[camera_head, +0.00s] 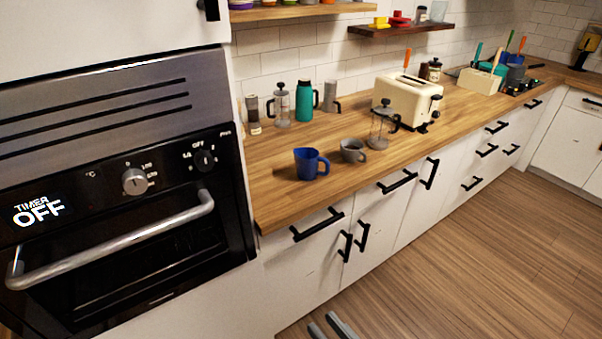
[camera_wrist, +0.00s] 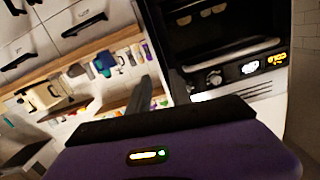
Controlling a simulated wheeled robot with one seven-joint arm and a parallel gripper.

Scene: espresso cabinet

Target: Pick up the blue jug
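The blue jug (camera_head: 311,164) stands upright on the wooden counter (camera_head: 262,188), near its front edge and left end. Its handle points right. A grey jug or cup (camera_head: 353,150) stands just to its right, close but apart. My gripper (camera_head: 327,325) shows only partly at the bottom edge of the head view, in front of and well below the counter. Its two grey fingers look apart, with nothing visible between them.
A French press (camera_head: 381,128) and a cream toaster (camera_head: 408,98) stand to the right. Another press (camera_head: 281,105) and a teal bottle (camera_head: 305,101) stand behind. The black oven (camera_head: 120,200) with its protruding handle borders the counter's left end. Black drawer handles (camera_head: 317,225) stick out below.

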